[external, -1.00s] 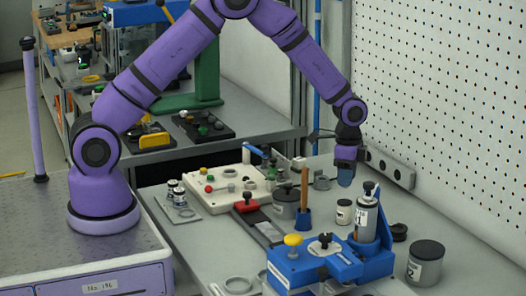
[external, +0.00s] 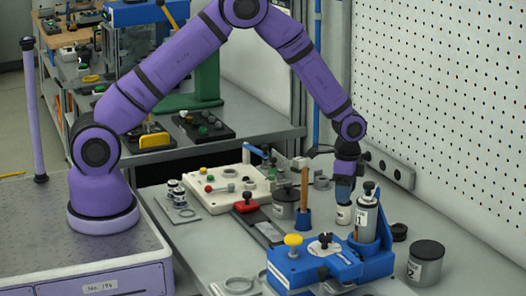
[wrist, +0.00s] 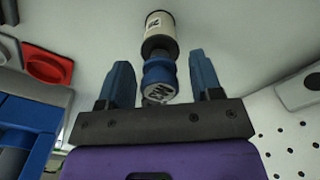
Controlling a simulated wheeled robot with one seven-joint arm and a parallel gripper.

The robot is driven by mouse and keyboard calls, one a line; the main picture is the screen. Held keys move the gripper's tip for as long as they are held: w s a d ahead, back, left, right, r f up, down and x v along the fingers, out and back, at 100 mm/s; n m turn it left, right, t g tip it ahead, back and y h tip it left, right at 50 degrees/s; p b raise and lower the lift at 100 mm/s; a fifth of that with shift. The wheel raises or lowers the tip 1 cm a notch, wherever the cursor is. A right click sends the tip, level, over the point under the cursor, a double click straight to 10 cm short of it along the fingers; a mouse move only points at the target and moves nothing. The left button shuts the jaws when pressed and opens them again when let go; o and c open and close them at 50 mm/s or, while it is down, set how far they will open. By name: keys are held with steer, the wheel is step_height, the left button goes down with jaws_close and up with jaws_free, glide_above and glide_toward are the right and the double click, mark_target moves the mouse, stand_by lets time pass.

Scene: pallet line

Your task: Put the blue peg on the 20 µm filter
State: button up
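My gripper (external: 344,194) points down just above a small off-white can with a dark rim (external: 343,215), likely the 20 µm filter; its label is too small to read for certain. In the wrist view the can (wrist: 160,25) lies beyond the fingertips. A blue cylinder with a marked pale end, which I take for the blue peg (wrist: 160,73), is between my two fingers (wrist: 162,62) and in line with the can. A gap shows on both sides of it, so my fingers look open around it. Whether the peg touches the can is hidden.
A canister marked 1 (external: 366,220) stands in a blue holder close on the right. A blue holder with a brown handle (external: 304,195) is on the left. A blue fixture with a yellow knob (external: 292,240) is in front. A pegboard wall (external: 440,120) bounds the right.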

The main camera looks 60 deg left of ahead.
steer(key=shift+r, duration=0.1)
step_height(320, 180, up, 12)
steer(key=s+a+r+n+t, duration=0.1)
steer(key=s+a+r, duration=0.1)
steer(key=s+r, duration=0.35)
steer(key=s+a+r+n, duration=0.1)
steer(key=s+a+r, duration=0.2)
steer(key=r, duration=0.5)
steer(key=s+a+r+n+t, duration=0.1)
steer(key=s+a+r+n, duration=0.15)
steer(key=s+r, duration=0.6)
steer(key=s+a+r+n+t, duration=0.2)
steer(key=s+a+r, duration=0.1)
steer(key=s, duration=1)
steer(key=s+a+n, duration=0.1)
steer(key=s, duration=0.5)
steer(key=s+f+n+t, duration=0.1)
steer(key=s, duration=0.4)
steer(key=shift+s+a+f, duration=0.25)
steer(key=shift+s+a, duration=0.1)
steer(key=shift+s, duration=0.05)
